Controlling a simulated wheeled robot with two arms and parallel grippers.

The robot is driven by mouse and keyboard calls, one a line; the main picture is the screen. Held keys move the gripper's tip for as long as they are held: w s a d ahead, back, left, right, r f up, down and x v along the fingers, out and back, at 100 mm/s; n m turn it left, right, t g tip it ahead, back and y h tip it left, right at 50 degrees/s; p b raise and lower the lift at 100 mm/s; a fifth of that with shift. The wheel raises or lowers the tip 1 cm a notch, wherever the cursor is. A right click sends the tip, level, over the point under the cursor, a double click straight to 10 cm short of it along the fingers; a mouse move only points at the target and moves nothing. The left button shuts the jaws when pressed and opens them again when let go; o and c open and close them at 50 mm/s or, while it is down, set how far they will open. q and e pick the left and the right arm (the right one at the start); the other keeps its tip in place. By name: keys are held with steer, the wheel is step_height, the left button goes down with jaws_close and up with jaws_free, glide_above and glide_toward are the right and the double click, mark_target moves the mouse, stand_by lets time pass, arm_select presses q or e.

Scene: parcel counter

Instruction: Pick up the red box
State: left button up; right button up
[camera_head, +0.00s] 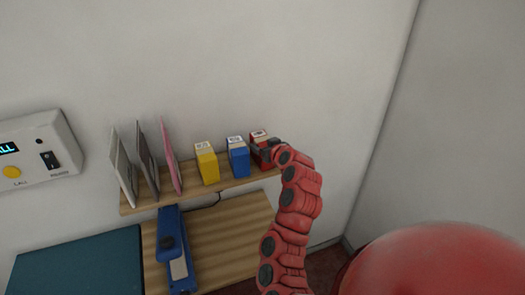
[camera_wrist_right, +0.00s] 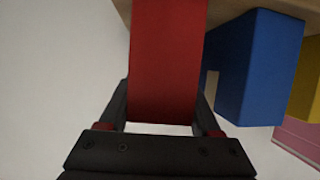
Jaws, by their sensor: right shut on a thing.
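The red box (camera_head: 258,137) stands at the right end of a wooden shelf, with a label on its top. My right gripper (camera_head: 268,151) reaches it from the front right and partly covers it. In the right wrist view the red box (camera_wrist_right: 165,65) fills the middle, between the two dark fingers of my right gripper (camera_wrist_right: 163,110). The gripper is shut on the box. Whether the box is lifted off the shelf cannot be told. My left gripper is not in view.
A blue box (camera_head: 238,160) stands close beside the red one, then a yellow box (camera_head: 207,165). Several thin upright panels (camera_head: 148,160) stand farther left on the shelf (camera_head: 195,190). A blue stapler-like tool (camera_head: 172,245) lies on the counter below. A wall panel (camera_head: 40,150) is at left.

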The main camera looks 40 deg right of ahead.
jaws_close()
steer(key=shift+r+b, duration=0.45)
steer(key=shift+r, duration=0.2)
step_height(320, 180, up, 7)
steer(key=b, duration=0.3)
steer(key=shift+r, duration=0.9)
